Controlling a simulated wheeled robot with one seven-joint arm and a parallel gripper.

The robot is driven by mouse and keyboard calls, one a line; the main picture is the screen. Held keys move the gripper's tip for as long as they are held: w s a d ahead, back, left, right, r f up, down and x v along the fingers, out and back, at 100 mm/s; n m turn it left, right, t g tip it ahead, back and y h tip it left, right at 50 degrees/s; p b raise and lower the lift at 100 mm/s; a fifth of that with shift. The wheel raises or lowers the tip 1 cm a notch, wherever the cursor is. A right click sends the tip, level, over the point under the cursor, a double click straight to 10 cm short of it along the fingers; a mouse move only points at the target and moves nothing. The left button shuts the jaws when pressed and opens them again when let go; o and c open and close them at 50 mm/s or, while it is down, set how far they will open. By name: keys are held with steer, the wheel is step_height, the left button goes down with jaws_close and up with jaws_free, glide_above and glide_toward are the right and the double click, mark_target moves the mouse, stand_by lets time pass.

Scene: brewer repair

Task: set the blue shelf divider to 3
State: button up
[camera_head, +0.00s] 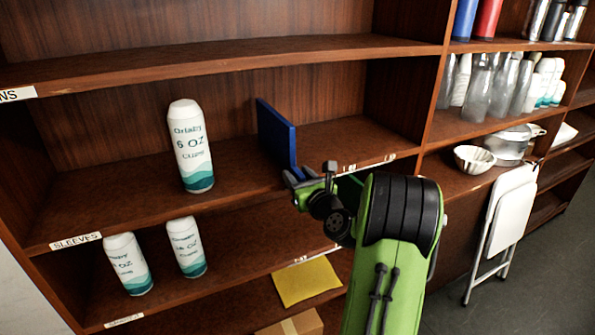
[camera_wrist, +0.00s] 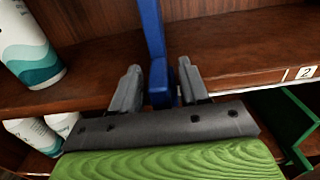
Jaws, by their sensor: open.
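The blue shelf divider (camera_head: 277,137) is an upright blue panel on the middle shelf, right of a tall white bottle. My gripper (camera_head: 305,178) is at the divider's front edge in the head view. In the wrist view the divider (camera_wrist: 153,35) runs between the two grey fingers of my open gripper (camera_wrist: 160,85), one on each side. I cannot tell whether either finger touches it. A label reading 2 (camera_wrist: 305,73) is on the shelf edge to the right in the wrist view. Small labels (camera_head: 348,168) on that edge are too small to read in the head view.
A white bottle (camera_head: 190,147) stands left of the divider. Two similar bottles (camera_head: 128,264) (camera_head: 186,247) and a yellow sheet (camera_head: 306,281) are on the shelf below. The middle shelf (camera_head: 335,133) looks clear right of the divider up to the upright. A folded white chair (camera_head: 510,212) leans at right.

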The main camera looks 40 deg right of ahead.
steer(key=shift+w, duration=0.3)
steer(key=shift+c, duration=0.3)
steer(key=shift+s, duration=0.1)
jaws_close()
steer(key=shift+d, duration=0.1)
